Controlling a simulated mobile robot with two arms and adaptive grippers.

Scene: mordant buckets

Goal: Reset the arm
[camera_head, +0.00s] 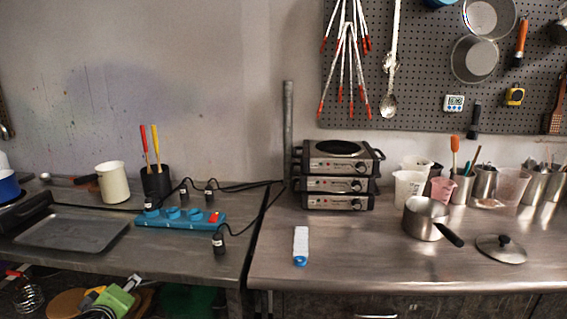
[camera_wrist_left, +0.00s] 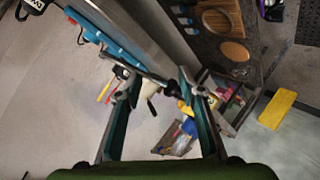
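My left gripper (camera_wrist_left: 160,92) shows in the left wrist view, with its two dark-and-teal fingers spread wide apart. It is open and nothing is seen held between the fingers. The view between and beyond them is tilted, with furniture and items at odd angles. Neither arm nor gripper shows in the head view. My right gripper is not seen in either view.
In the head view, a blue power strip (camera_head: 180,218), a grey tray (camera_head: 72,232) and a white mug (camera_head: 113,182) stand on the left table. The right table holds stacked hot plates (camera_head: 340,172), a saucepan (camera_head: 425,217) and a lid (camera_head: 501,249). Its front middle is mostly clear.

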